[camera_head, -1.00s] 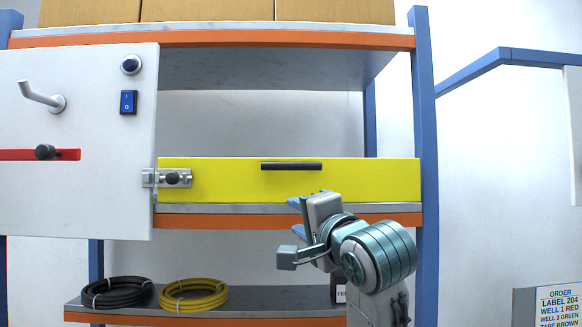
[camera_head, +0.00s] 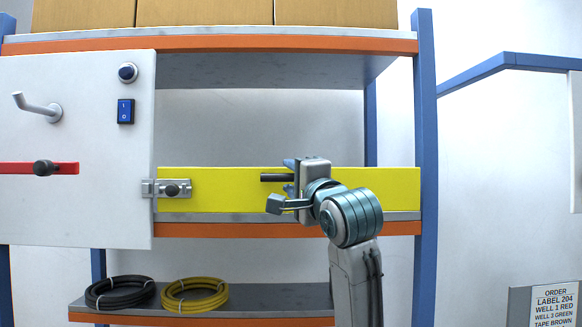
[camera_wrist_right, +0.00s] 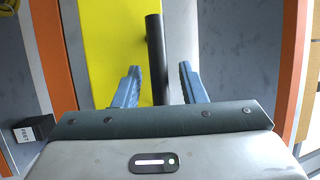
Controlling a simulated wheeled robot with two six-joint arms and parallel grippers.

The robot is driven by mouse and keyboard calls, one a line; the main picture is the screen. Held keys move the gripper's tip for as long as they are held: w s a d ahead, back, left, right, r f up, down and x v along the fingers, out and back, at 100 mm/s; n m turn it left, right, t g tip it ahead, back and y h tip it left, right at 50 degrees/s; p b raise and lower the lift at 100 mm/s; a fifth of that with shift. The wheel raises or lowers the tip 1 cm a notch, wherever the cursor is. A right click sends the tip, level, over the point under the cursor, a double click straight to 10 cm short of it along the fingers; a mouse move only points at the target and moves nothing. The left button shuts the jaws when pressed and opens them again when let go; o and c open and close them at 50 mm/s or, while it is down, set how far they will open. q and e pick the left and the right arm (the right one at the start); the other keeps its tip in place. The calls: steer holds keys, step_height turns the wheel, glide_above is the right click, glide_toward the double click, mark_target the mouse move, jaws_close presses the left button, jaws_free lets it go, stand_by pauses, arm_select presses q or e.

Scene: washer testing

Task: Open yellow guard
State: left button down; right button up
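The yellow guard (camera_head: 225,190) is a long flat panel standing upright along the middle shelf. Its black bar handle (camera_head: 276,177) is near its upper edge. A metal latch with a black knob (camera_head: 172,189) sits at the guard's left end. My right gripper (camera_head: 290,178) is at the right part of the handle, which it partly hides. In the right wrist view the handle (camera_wrist_right: 156,60) runs between the two open blue fingers (camera_wrist_right: 158,84), with gaps on both sides. The guard (camera_wrist_right: 110,50) also shows there. My left gripper is in neither view.
A white panel (camera_head: 75,215) at the left carries a hook, a blue switch, a button and a red bar with a knob. Black (camera_head: 119,291) and yellow (camera_head: 194,296) coils lie on the lower shelf. A blue post (camera_head: 424,150) stands right of the guard.

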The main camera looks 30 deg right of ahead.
steer(key=shift+w, duration=0.4)
jaws_close()
steer(key=shift+s, duration=0.1)
